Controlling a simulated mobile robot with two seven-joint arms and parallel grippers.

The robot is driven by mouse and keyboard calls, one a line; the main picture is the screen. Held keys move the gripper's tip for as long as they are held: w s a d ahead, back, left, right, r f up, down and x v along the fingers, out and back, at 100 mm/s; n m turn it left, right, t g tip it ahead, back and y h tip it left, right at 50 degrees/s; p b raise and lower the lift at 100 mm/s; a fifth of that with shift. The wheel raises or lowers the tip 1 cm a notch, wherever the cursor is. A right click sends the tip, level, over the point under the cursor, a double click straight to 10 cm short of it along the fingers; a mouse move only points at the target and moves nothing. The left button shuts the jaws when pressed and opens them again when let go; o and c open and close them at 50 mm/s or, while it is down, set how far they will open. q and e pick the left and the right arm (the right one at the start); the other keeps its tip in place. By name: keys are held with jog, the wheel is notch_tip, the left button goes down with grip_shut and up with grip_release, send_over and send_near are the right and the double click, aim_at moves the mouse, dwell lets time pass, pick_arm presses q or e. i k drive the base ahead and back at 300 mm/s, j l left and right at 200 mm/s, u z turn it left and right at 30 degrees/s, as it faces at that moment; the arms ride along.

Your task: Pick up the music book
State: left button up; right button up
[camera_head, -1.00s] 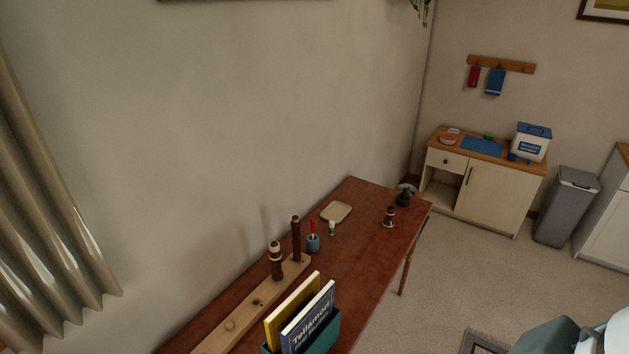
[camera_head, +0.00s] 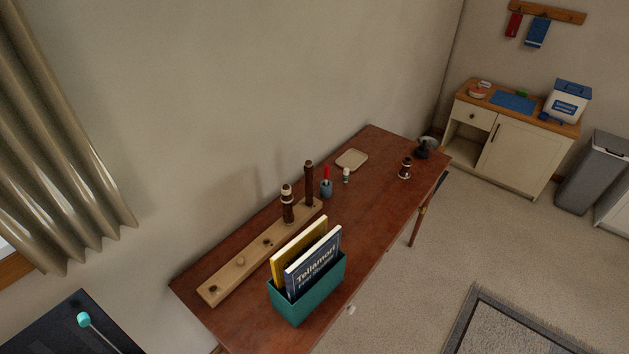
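Two thin books stand upright in a teal open-topped box (camera_head: 309,298) near the front of a reddish-brown wooden table. The front one is a dark blue book (camera_head: 313,264) with a white edge and pale lettering that seems to read "Tellamori". Behind it stands a yellow book (camera_head: 299,248). I cannot tell which one is the music book. The lower parts of both are hidden inside the box. Neither of my grippers shows in the head view.
A wooden rack with holes (camera_head: 238,272) holding dark turned pieces (camera_head: 288,204) lies behind the box on the table (camera_head: 372,205). A beige tray (camera_head: 351,160) lies further back. A dark surface (camera_head: 75,330) is at lower left. Open carpet lies right of the table.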

aim_at(308, 270)
jog(key=u, duration=2.15)
jog(key=z, duration=2.15)
jog(key=i+l+u, duration=0.25)
jog(key=u, duration=0.15)
jog(key=i+l+u, duration=0.25)
jog(key=u, duration=0.15)
jog(key=i+l+u, duration=0.2)
jog(key=l+u, duration=0.2)
jog(key=l, duration=0.15)
jog(key=i+l+u, duration=0.1)
jog(key=l+u, duration=0.35)
